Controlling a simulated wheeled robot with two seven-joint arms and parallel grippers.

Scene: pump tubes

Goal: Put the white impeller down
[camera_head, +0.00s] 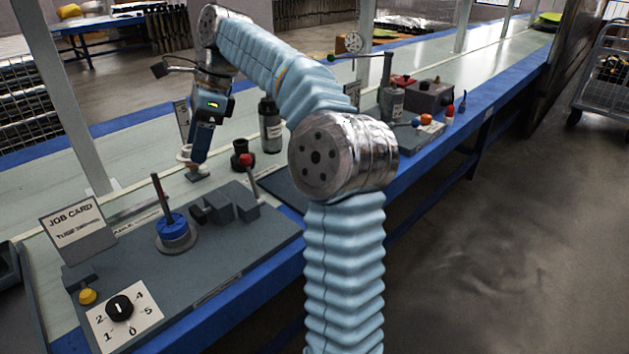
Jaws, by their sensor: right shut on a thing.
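My right gripper (199,158) points down over the pale bench top at the left, behind the grey pump board. It is shut on a small white part at its fingertips, which looks like the white impeller (184,154). The fingers partly hide it, and it is low over the bench near a small grey base (197,174). I cannot tell whether they touch. My left gripper is not in view.
The grey board (230,284) carries a blue part on a post (172,228), grey blocks (226,203), a dial (120,308) and a job card (75,231). A black bottle (270,125) and a dark red-topped pot (243,156) stand right of the gripper.

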